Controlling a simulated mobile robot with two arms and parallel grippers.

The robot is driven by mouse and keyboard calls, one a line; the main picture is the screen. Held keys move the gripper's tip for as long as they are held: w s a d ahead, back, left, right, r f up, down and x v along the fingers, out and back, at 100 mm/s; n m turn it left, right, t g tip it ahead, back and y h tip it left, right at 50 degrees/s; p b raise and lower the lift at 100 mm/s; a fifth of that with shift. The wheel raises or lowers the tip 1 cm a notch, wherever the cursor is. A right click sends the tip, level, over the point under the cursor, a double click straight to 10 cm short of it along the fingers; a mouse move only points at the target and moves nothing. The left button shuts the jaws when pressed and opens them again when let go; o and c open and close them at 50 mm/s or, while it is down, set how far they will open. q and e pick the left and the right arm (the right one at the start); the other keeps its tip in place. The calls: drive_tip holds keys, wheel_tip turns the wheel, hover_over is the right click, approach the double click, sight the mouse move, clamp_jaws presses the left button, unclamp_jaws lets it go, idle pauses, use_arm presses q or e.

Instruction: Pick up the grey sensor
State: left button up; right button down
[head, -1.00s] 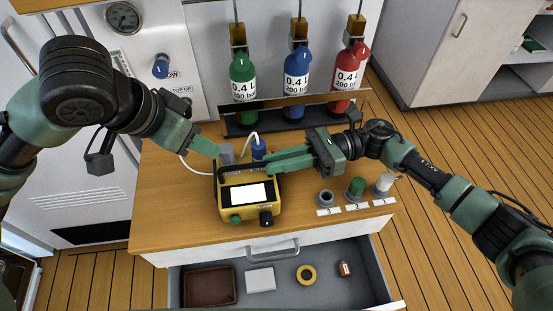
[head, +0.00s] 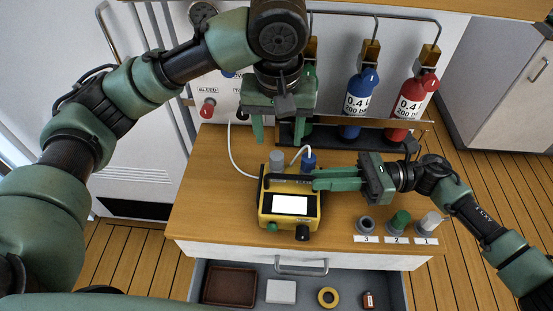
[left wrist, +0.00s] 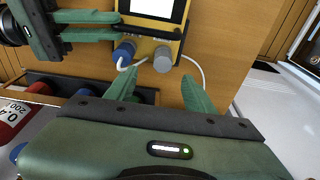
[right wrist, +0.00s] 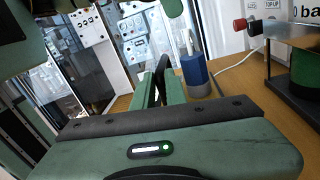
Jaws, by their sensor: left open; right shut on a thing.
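The grey sensor (head: 276,158) is a short cylinder upright at the back left of the yellow device (head: 265,208), beside a blue one (head: 309,161). My open left gripper (head: 278,132) is behind and above it, fingers pointing down and empty. In the left wrist view, the grey sensor (left wrist: 163,60) is apart from the fingertips, ahead of the gap between the fingers. My right gripper (head: 318,181) reaches in from the right and is shut on the device's black handle (right wrist: 163,68). The grey sensor is not visible in the right wrist view.
Green, blue (head: 362,92) and red (head: 412,100) bottles stand in a rack behind the counter. Three numbered fittings (head: 398,222) stand at the right. A white cable (head: 232,155) curves left of the device. An open drawer (head: 350,277) below holds small items.

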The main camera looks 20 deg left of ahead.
sight(276, 155)
use_arm(q)
wheel_tip(276, 155, down, 3)
drive_tip(key=shift+w+r, duration=0.1)
drive_tip(key=shift+w, duration=0.05)
drive_tip(key=shift+w+a+f, duration=0.15)
drive_tip(key=shift+a+f, duration=0.05)
drive_tip(key=shift+f, duration=1.1)
drive_tip(key=shift+w+a+f, duration=0.1)
drive_tip(key=shift+a+f, duration=0.05)
drive_tip(key=shift+f, duration=1.15)
clamp_jaws()
